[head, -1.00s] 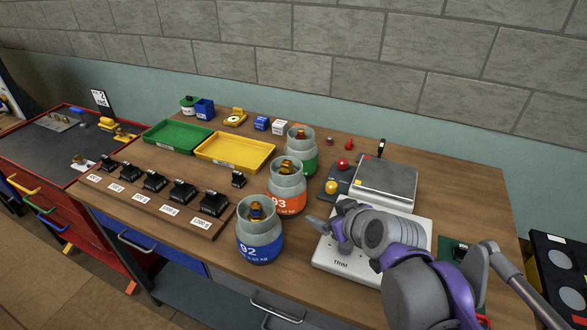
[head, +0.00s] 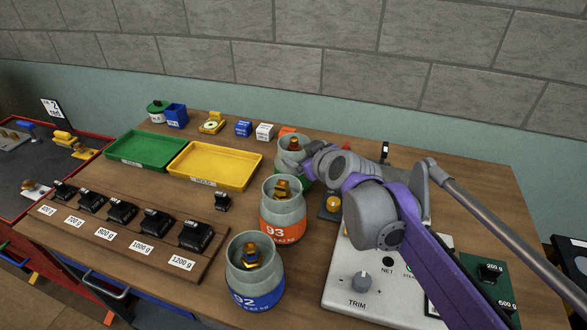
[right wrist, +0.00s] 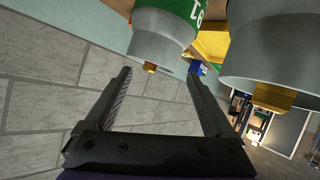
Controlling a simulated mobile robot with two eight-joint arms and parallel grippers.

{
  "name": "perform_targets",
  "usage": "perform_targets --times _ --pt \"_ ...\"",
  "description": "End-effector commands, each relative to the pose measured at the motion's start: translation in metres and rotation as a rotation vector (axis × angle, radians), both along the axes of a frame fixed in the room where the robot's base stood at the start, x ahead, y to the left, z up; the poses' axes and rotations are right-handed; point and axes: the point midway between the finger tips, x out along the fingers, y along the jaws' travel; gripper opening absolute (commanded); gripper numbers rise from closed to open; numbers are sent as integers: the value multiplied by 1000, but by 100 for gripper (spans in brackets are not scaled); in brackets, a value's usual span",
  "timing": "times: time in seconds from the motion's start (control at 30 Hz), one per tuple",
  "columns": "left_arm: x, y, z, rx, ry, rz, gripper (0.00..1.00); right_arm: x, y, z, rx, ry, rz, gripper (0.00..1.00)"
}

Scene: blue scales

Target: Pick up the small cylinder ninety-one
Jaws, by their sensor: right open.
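Small cylinder ninety-one, grey with a green band and a brass valve, stands upright at the back of the bench (head: 285,147), partly hidden by my right gripper (head: 300,163). In the right wrist view the picture is upside down, and the cylinder's green band with its number shows at the top (right wrist: 184,22). The two open fingers (right wrist: 158,75) point toward its grey collar, with nothing held between them. I cannot tell whether either finger touches it. My left gripper is not in view.
Orange cylinder 93 (head: 283,226) and blue cylinder 92 (head: 255,285) stand nearer in the same row. The yellow tray (head: 214,183) and green tray (head: 145,163) lie left. The scale with the TRIM knob (head: 350,298) is right, under my arm.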

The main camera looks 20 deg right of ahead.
Motion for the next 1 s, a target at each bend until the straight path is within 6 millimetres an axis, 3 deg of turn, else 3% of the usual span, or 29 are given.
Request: perform_targets --times 0.5,0.77,1.0 --pt "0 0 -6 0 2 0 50 52 10 -24 -1 1 1 88" --pt "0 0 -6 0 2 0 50 54 10 -25 0 1 1 88" --pt "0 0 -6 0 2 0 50 54 10 -25 0 1 1 47"
